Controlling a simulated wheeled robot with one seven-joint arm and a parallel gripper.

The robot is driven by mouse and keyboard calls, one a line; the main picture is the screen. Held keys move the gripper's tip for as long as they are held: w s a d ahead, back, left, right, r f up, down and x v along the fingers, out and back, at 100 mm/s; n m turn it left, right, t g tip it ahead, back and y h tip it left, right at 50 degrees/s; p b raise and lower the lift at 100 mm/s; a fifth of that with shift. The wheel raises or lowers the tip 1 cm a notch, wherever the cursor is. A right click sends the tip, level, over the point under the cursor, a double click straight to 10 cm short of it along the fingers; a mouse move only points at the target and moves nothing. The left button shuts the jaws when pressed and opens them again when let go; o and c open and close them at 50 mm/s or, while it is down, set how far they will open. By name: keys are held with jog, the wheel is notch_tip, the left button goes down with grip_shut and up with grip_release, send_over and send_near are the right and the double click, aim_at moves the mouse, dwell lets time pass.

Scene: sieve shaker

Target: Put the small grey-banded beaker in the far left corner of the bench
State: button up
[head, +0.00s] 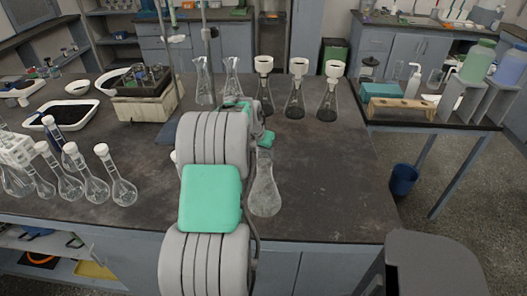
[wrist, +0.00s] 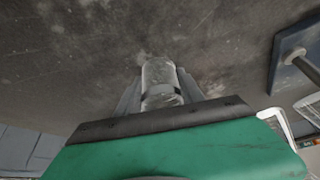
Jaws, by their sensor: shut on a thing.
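In the wrist view my gripper (wrist: 160,97) is shut on a small clear beaker (wrist: 160,72) with a dark grey band around it. The beaker lies between the two grey fingers, with the bench surface beyond it. I cannot tell whether it touches the bench. In the head view my arm hides the beaker and the fingers. The dark bench (head: 325,165) fills the middle of the head view. Its far left part holds white dishes and a tray.
A clear conical flask (head: 265,190) stands right of my arm. Several round flasks (head: 100,180) stand at the left. Funnel-topped flasks (head: 295,95) stand behind. The bench's right front is clear.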

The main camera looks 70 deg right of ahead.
jog(key=o, duration=1.4)
jog(key=v, duration=1.2)
jog(key=shift+r, duration=0.1)
